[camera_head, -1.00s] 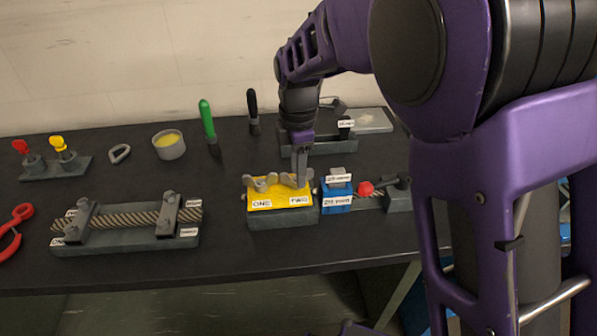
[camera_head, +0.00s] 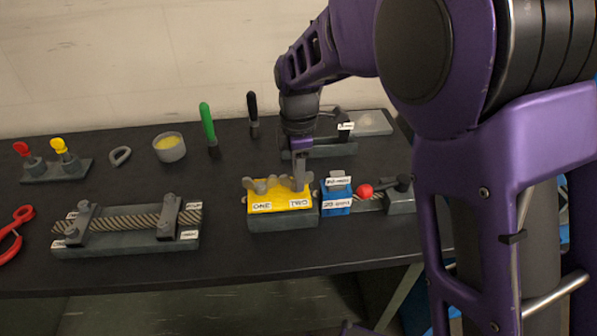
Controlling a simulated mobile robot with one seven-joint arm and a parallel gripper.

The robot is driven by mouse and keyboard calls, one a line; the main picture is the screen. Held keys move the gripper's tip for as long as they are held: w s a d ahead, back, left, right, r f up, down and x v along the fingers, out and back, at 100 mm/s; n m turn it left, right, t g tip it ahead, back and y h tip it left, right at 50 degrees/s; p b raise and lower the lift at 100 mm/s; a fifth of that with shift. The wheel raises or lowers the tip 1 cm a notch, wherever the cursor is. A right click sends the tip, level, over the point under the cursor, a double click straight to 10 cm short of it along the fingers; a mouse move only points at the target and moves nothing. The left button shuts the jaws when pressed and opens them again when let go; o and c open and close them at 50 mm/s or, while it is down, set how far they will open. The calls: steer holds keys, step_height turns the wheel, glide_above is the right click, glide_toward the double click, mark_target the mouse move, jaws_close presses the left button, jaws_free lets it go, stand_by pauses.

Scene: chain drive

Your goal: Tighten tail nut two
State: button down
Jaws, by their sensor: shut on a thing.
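A yellow-topped block (camera_head: 281,198) on a dark base sits at the middle of the bench, with labels ONE and TWO on its front edge. A grey wing nut (camera_head: 259,186) stands above label ONE. Tail nut two (camera_head: 289,183), another grey wing nut, is above label TWO and partly hidden by my gripper. My gripper (camera_head: 300,183) points straight down onto it and is shut on it. The fingertips and their exact hold are small in this view.
A blue block (camera_head: 336,197) and a red knob (camera_head: 365,190) stand close on the right. A rope fixture (camera_head: 125,242) is at left, with red pliers (camera_head: 14,228) beyond. A tin (camera_head: 169,147), a green-handled tool (camera_head: 207,122) and a black-handled tool (camera_head: 253,112) are behind. The front bench strip is clear.

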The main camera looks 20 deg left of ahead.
steer(key=shift+m, duration=0.4)
steer(key=c, duration=0.9)
jaws_free()
steer(key=shift+r, duration=0.1)
step_height(320, 180, up, 17)
steer(key=shift+r+p, duration=0.15)
steer(key=shift+p, duration=0.6)
